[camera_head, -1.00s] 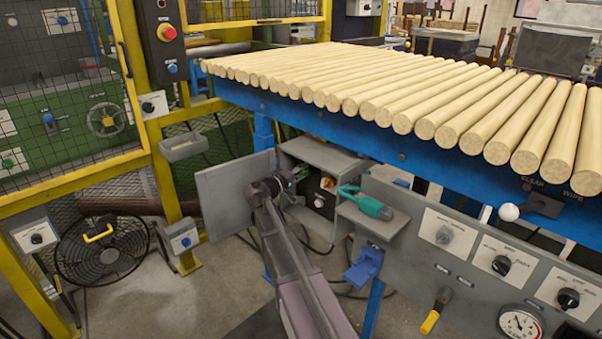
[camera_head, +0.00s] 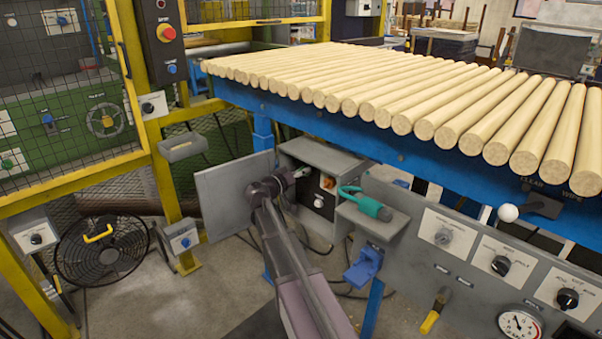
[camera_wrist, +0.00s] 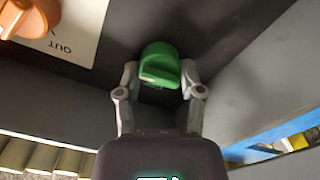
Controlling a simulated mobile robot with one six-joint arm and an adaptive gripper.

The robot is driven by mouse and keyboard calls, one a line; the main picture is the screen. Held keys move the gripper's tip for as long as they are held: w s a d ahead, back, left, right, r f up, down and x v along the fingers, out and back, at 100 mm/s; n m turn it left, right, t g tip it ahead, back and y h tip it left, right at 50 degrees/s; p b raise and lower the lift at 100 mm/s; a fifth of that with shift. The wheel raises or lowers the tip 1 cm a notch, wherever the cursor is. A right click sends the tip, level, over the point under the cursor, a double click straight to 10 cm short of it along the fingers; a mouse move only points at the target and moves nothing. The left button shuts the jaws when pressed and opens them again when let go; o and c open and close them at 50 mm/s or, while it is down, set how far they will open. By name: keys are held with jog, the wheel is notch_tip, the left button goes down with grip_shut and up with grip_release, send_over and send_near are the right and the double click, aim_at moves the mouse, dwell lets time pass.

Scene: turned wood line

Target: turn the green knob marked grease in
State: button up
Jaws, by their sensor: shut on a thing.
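The green knob (camera_wrist: 160,66) is in the middle of the wrist view, on a dark panel inside a grey box. The fingers of my gripper (camera_wrist: 160,82) are on either side of it and shut on it. In the head view my gripper (camera_head: 292,178) reaches into the open grey box (camera_head: 322,157) under the blue conveyor frame.
The box's open grey door (camera_head: 222,192) stands left of my arm. A shelf (camera_head: 372,222) with a teal-handled item (camera_head: 370,206) is to the right. Wooden rods (camera_head: 430,100) lie above. A fan (camera_head: 102,250) stands on the floor at left.

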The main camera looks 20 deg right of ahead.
jog(key=shift+s+d, duration=0.1)
jog(key=shift+s, duration=0.05)
jog(key=o, duration=1.2)
jog(key=shift+c, duration=0.2)
jog(key=shift+a, duration=0.2)
jog(key=v, duration=1.1)
jog(key=shift+a, duration=0.3)
jog(key=shift+s, duration=0.1)
